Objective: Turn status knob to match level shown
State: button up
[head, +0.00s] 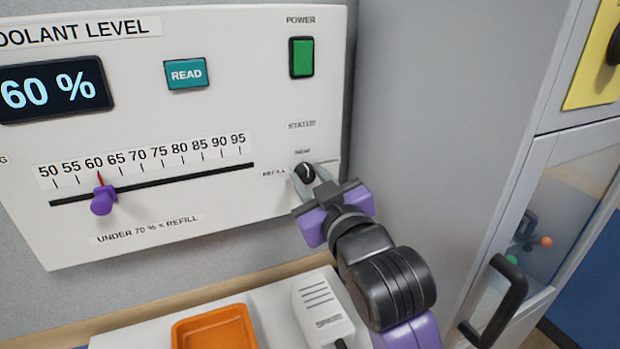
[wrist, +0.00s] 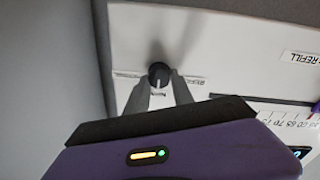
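The black round status knob (head: 306,172) is at the lower right of the white panel, under the word STATUS. It also shows in the wrist view (wrist: 159,74), its white pointer line towards the upper label in the head view. REFILL is printed at the knob's left. My gripper (head: 309,176) is at the knob, one finger on either side; its fingertips also show in the wrist view (wrist: 160,84). Whether they press on the knob is not clear. The display (head: 52,90) reads 60 %. The purple slider (head: 103,201) has its red pointer at 60.
A teal READ button (head: 186,74) and a green power switch (head: 302,57) are on the panel. The panel reads "UNDER 70 % = REFILL". Below lie an orange tray (head: 188,338) and a white device (head: 322,312). A grey cabinet with a black handle (head: 497,302) stands at right.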

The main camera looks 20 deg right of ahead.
grip_shut()
jog(key=shift+n, duration=0.3)
jog(key=n, duration=0.5)
jog(key=shift+f, duration=0.1)
jog(key=n, duration=0.5)
jog(key=shift+a+f, duration=0.1)
jog(key=shift+f+n, duration=0.1)
jog(key=shift+n, duration=2.2)
jog(key=shift+y, duration=0.3)
jog(key=o, duration=0.7)
grip_release()
